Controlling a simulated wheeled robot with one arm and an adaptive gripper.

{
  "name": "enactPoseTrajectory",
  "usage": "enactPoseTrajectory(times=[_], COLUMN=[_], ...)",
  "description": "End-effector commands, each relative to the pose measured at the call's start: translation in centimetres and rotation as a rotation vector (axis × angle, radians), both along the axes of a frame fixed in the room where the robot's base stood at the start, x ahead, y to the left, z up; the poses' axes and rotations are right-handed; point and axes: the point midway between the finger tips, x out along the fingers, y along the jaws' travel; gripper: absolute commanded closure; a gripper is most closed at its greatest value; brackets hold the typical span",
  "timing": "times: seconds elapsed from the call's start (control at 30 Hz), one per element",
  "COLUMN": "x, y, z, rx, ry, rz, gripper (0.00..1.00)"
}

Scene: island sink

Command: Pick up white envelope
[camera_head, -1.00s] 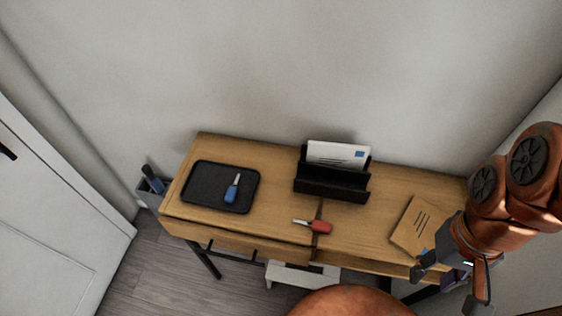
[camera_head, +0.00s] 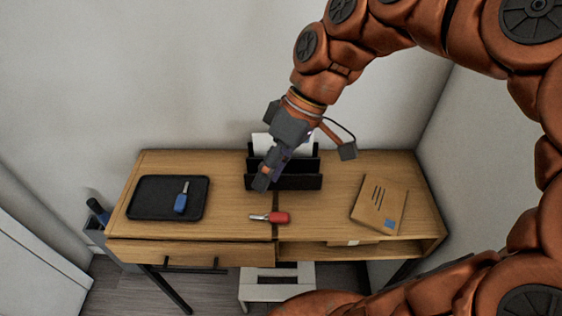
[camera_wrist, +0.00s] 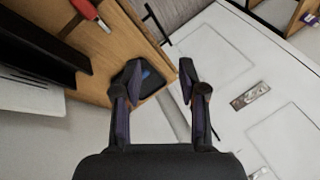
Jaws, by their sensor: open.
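The white envelope (camera_head: 262,143) stands upright in a dark letter holder (camera_head: 300,182) at the back of the wooden desk. My gripper and arm cover part of it in the head view. In the wrist view the envelope (camera_wrist: 30,93) shows as a pale sheet at the left edge, beside the dark holder (camera_wrist: 40,45). My gripper (camera_head: 268,172) is over the holder's left part in the head view, pointing down and left. In the wrist view my gripper (camera_wrist: 158,78) has its two fingers apart with nothing between them, and the envelope lies to their left.
A black tray (camera_head: 145,200) with a blue-handled tool (camera_head: 181,200) lies on the desk's left. A red-handled tool (camera_head: 276,217) lies in front of the holder. A brown envelope (camera_head: 378,208) lies on the right. The wall (camera_head: 130,70) stands close behind the desk.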

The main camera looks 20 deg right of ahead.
Motion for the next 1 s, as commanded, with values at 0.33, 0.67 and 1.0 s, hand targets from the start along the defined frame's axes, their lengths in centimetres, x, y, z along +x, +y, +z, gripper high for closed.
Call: enactPoseTrajectory(times=[0.33, 0.67, 1.0], x=[12.2, 18.5, 19.2], y=[-4.9, -14.1, -14.4], z=[-2.4, -6.9, -7.9], rx=[0.453, 0.603, 0.613], ry=[-0.385, -0.728, -0.780], rz=[0.265, 0.294, 0.300], gripper=[0.58, 0.58, 0.58])
